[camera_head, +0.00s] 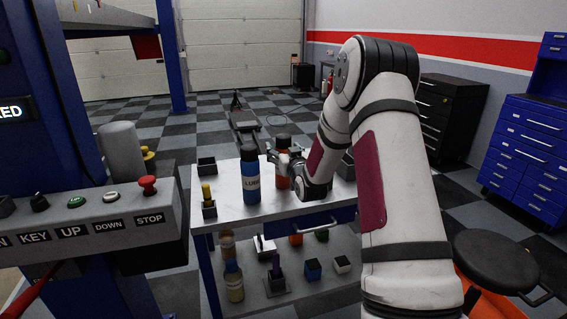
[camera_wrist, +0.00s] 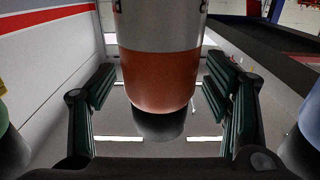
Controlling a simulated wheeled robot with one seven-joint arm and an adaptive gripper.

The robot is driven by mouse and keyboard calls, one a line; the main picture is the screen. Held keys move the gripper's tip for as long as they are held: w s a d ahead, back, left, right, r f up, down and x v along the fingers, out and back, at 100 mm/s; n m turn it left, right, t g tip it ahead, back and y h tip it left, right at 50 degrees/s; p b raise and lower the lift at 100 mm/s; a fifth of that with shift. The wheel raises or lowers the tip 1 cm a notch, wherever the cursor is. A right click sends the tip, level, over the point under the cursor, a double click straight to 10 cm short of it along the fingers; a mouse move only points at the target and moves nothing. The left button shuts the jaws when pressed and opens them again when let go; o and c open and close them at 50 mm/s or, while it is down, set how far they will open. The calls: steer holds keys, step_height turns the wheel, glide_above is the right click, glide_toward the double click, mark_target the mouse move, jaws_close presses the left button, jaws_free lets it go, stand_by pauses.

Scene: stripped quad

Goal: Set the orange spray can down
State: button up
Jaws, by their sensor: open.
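The orange spray can (camera_head: 283,182) stands upright on the white top of the workbench (camera_head: 232,211), just right of the blue LUBE can (camera_head: 251,178). My gripper (camera_head: 281,158) is at the orange can and partly covers it. In the wrist view, which appears upside down, the orange can (camera_wrist: 160,75) with its dark cap lies between the two spread fingers of my gripper (camera_wrist: 159,88). The fingers are open, with narrow gaps at the can's sides. The can's base is out of the wrist view, and its contact with the bench is not clearly seen.
Small dark bins (camera_head: 206,165) and a yellow-handled tool in a holder (camera_head: 208,203) sit at the bench's left. The lower shelf (camera_head: 300,279) holds several bottles and blocks. A button panel (camera_head: 95,222) stands left, a black stool (camera_head: 503,262) right.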

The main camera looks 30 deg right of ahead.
jaws_close()
